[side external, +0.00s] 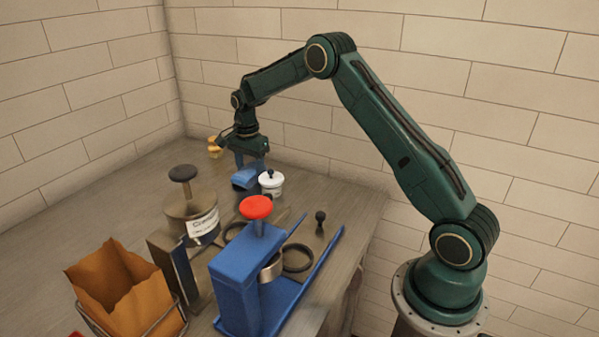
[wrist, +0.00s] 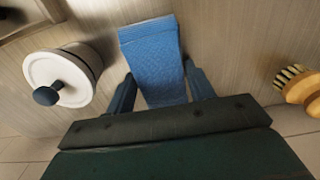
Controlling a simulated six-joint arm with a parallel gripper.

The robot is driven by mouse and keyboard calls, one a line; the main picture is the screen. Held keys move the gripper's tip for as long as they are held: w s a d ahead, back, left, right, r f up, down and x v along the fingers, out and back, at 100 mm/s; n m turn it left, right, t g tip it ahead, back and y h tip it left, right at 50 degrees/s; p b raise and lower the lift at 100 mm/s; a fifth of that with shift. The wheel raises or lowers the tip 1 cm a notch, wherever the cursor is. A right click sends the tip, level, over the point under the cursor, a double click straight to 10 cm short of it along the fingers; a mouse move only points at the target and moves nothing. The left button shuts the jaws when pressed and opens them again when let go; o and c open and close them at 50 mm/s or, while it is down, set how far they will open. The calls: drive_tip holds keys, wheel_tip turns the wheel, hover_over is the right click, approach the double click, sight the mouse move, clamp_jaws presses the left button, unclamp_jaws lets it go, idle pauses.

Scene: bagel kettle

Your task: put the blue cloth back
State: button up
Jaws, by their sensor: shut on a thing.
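The blue cloth (wrist: 152,58) is folded into a pad and lies between my gripper's fingers in the wrist view. It also shows under my gripper in the side view (side external: 245,179), near the back of the counter. My gripper (wrist: 160,88) points down and is shut on the cloth, with one finger at each side of it. In the side view my gripper (side external: 249,160) is just above the counter. I cannot tell whether the cloth touches the counter or is slightly raised.
A white lidded pot (side external: 271,184) with a dark knob stands close beside the cloth; it is left of my gripper in the wrist view (wrist: 62,78). A wooden brush (wrist: 298,88) lies to the right. A blue press (side external: 240,290), a canister (side external: 192,215) and an orange bag (side external: 125,290) stand nearer the camera.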

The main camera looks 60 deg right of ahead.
sight(250, 170)
drive_tip(key=o, duration=1.1)
drive_tip(key=shift+r, duration=6.15)
drive_tip(key=shift+r, duration=0.1)
